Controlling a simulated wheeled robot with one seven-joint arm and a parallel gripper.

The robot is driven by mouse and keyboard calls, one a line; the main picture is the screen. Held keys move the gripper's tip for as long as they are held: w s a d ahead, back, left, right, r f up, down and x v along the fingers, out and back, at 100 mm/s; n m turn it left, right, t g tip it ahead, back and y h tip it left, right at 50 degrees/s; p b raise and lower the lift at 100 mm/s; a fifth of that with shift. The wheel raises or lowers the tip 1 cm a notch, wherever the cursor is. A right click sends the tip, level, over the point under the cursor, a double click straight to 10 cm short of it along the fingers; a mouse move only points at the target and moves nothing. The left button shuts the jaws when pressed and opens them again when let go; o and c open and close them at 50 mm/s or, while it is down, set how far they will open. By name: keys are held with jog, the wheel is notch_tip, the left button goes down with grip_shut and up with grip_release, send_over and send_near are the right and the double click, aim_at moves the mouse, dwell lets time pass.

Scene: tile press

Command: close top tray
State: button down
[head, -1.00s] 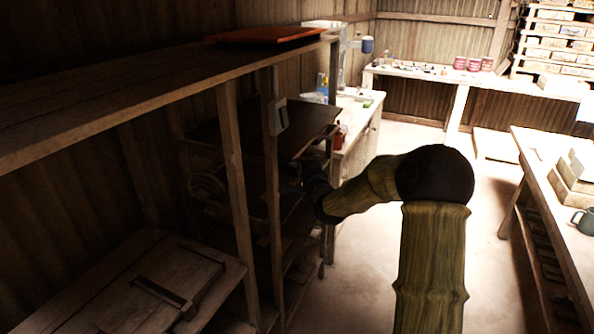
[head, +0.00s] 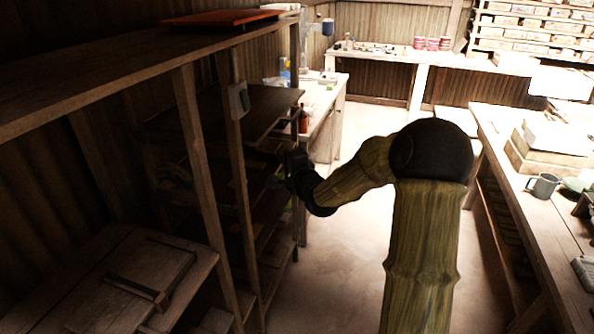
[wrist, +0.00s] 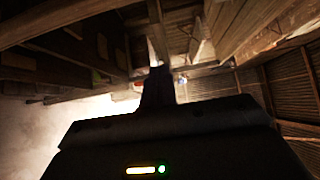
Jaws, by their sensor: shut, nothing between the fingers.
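The top tray (head: 262,106) is a dark flat board in the wooden rack. It sticks out past the rack's front post toward the aisle. My gripper (head: 284,162) is just below and in front of the tray's outer edge in the head view; it is dark against the dark rack, and I cannot tell whether it touches the tray. In the wrist view my gripper (wrist: 158,85) shows as a dark narrow shape with its fingers together and nothing between them. The wrist view is too dark to pick out the tray with certainty.
Lower shelves of the rack (head: 187,120) lie in shadow. An orange-red board (head: 222,17) rests on the rack's top. A wooden press bench (head: 130,280) stands at lower left. A worktable with a grey mug (head: 543,185) is at right. The floor (head: 345,240) between is clear.

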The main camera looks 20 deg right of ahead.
jog(key=s, duration=0.6)
jog(key=shift+s+d+b, duration=0.2)
jog(key=shift+d+b, duration=0.2)
jog(key=shift+w+a+f, duration=0.1)
jog(key=s+a+f+n+g+h, duration=0.1)
jog(key=s+f+n+g, duration=0.3)
jog(key=s, duration=0.5)
jog(key=s+a+f+n+g+h, duration=0.1)
jog(key=s+a+f+n+g, duration=0.1)
jog(key=s+f+n+g, duration=0.3)
jog(key=s+a+f+n+g+h, duration=0.1)
jog(key=s+f+n+g, duration=0.4)
jog(key=s, duration=0.8)
jog(key=shift+a+f+n+g, duration=0.2)
jog(key=shift+n+g, duration=0.4)
jog(key=shift+n, duration=0.5)
